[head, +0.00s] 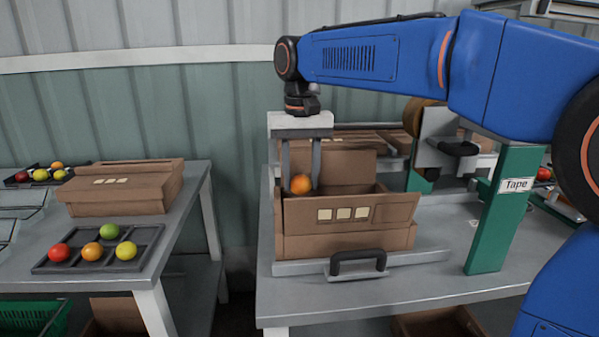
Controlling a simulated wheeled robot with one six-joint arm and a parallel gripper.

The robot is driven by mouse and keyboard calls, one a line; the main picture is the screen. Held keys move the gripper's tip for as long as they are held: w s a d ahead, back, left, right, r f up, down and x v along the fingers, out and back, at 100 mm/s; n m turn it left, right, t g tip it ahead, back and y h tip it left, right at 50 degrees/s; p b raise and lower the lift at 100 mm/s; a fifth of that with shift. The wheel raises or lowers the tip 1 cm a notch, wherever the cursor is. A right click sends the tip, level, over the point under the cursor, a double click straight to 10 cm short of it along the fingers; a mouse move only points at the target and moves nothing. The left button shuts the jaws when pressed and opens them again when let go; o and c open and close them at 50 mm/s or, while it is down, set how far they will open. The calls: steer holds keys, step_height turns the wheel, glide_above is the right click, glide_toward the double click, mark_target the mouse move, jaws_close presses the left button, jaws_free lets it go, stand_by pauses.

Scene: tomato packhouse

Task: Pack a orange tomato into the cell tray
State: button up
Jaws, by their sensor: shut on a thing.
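My gripper (301,187) points down over the open cardboard box (300,246) on the right-hand bench. Its two fingers are shut on an orange tomato (301,184), held at about the height of the box rim. The box's front wall hides whatever lies inside, and I cannot tell how deep the tomato sits. A dark cell tray (145,236) lies near the front of the left-hand table. It holds a red tomato (59,252), another orange tomato (93,251), a yellow tomato (126,250) and a green tomato (109,230). Some of its cells look empty.
A closed carton (125,190) stands behind the tray. Another tray of tomatoes (22,177) is farther back left. A green tape stand (503,213) with a tape roll rises right of the box. A gap separates the two tables.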

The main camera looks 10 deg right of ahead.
steer(key=shift+f, duration=3.6)
steer(key=shift+s, duration=0.1)
steer(key=o, duration=0.8)
steer(key=shift+o, duration=0.2)
steer(key=shift+c, duration=0.6)
steer(key=shift+c, duration=0.9)
